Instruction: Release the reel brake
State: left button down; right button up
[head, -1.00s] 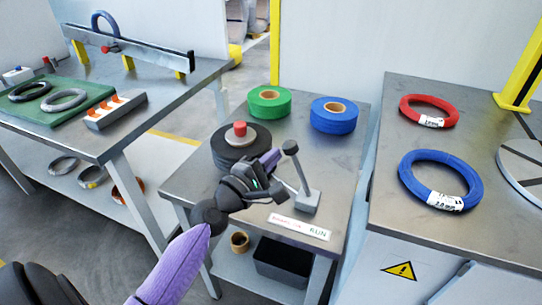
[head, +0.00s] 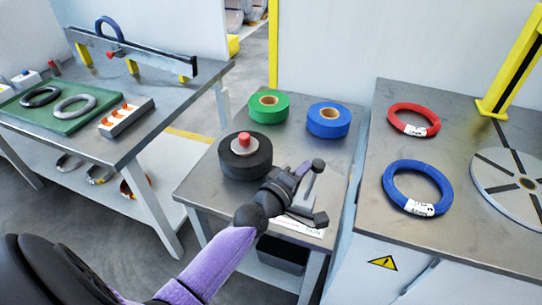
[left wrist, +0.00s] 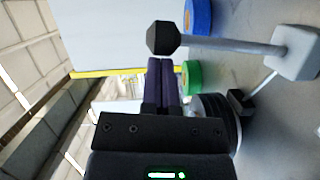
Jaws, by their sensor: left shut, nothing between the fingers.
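The reel brake is a lever with a black knob (head: 318,165) on the middle table. In the left wrist view the knob (left wrist: 163,38), grey shaft (left wrist: 230,45) and grey base (left wrist: 296,52) show. The shut fingers (left wrist: 161,62) end close to the knob, holding nothing; I cannot tell if they touch. My right gripper is not in view.
A black reel (head: 245,162) with a red top stands left of the lever. Green (head: 268,107) and blue (head: 328,121) rolls stand behind. Red (head: 413,120) and blue (head: 418,188) coils lie on the right table. A dark bin (head: 282,255) sits below.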

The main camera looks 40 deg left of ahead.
aim_at(322, 169)
pick_arm(q)
jog(key=d+m+p, duration=0.2)
jog(key=d+p, duration=0.1)
jog(key=shift+w+r+g, duration=0.1)
jog(key=shift+w+g, duration=0.3)
jog(key=shift+w+d+f+m+y+p, duration=0.1)
jog(key=shift+d+f+m+y+p, duration=0.1)
jog(key=shift+d+m+p, duration=0.2)
jog(key=shift+w+d+f+m+y+p, duration=0.1)
jog(key=shift+d+f+m+p, duration=0.05)
jog(key=shift+d+m+p, duration=0.2)
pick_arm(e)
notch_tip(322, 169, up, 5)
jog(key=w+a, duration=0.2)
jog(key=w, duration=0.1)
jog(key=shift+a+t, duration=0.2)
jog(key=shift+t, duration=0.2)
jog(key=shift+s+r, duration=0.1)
pick_arm(q)
jog(key=shift+s, duration=0.1)
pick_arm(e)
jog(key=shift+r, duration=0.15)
